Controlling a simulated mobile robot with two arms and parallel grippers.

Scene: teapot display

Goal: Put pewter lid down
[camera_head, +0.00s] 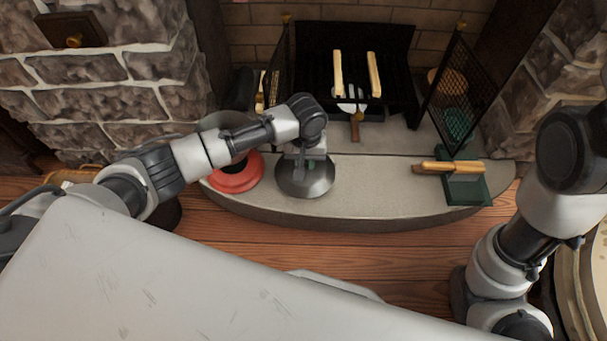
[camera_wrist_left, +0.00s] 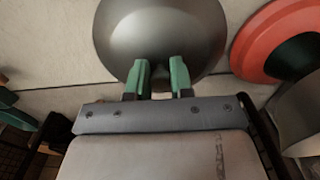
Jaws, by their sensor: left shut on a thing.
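The pewter lid (camera_head: 306,186) is a round, grey, domed metal piece over the pale stone hearth (camera_head: 375,190). It also fills the top middle of the left wrist view (camera_wrist_left: 160,30). My left gripper (camera_head: 308,164) reaches down to the lid from above. Its green fingers (camera_wrist_left: 161,78) are shut at the lid's near part, where the grip point is partly hidden. I cannot tell whether the lid touches the hearth. My right arm shows at the right edge, but its gripper is out of view.
A red round piece with a dark centre (camera_head: 236,178) lies just left of the lid. A green block with a wooden-handled tool (camera_head: 452,168) sits at the hearth's right. Behind are a fireplace grate (camera_head: 355,75) and mesh screen (camera_head: 458,88). The hearth between is clear.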

